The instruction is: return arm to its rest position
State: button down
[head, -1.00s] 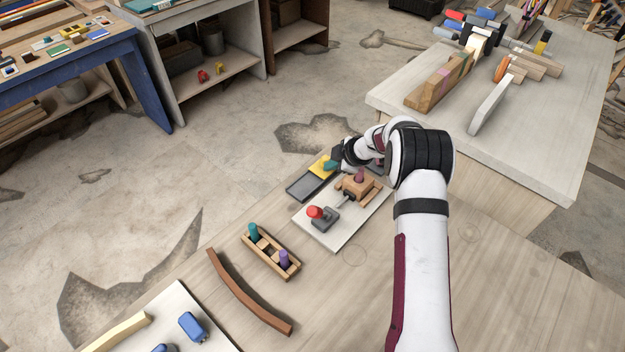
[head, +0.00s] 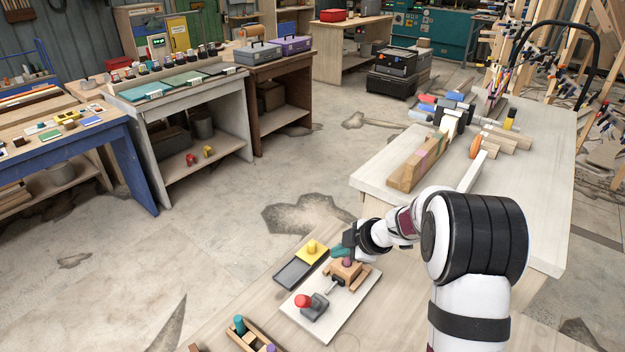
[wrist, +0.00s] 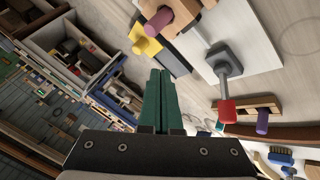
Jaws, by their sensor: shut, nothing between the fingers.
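My gripper (head: 342,251) has teal fingers and is shut with nothing between them. In the head view it hovers near the far end of a white board (head: 351,313). In the wrist view its closed fingers (wrist: 160,103) point up the picture. The board carries a wooden block with a purple knob (head: 347,262) and a grey clamp with a red knob (head: 302,300). My white and black arm bends in from the lower right.
A grey tray (head: 293,273) with a yellow knobbed block (head: 311,250) lies beside the board. A wooden holder (head: 256,338) with teal and purple pegs is at the lower edge. A pale table (head: 545,190) with wooden pieces stands at the right. Open floor lies to the left.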

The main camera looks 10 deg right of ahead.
jog(key=d+r+m+t+h, duration=0.2)
jog(key=r+m, duration=0.1)
jog(key=r, duration=0.3)
jog(key=d+r+m+t+h, duration=0.2)
jog(key=d+r+m+h, duration=0.1)
jog(key=r, duration=0.2)
jog(key=s+d+r+m+g+h, duration=0.1)
jog(key=s+d+r+m+h, duration=0.3)
jog(key=s+m, duration=0.3)
jog(key=s+a+f+m+g+y, duration=0.1)
jog(key=s+a, duration=0.4)
jog(key=s, duration=0.5)
jog(key=s+a+f+m+g+y, duration=0.2)
jog(key=s+a+m+g+y, duration=0.1)
jog(key=s, duration=0.7)
jog(key=s+a+f+m+g+y, duration=0.2)
jog(key=s+a+m+g, duration=0.3)
jog(key=s, duration=0.6)
jog(key=shift+a, duration=0.8)
jog(key=shift+s+f, duration=0.1)
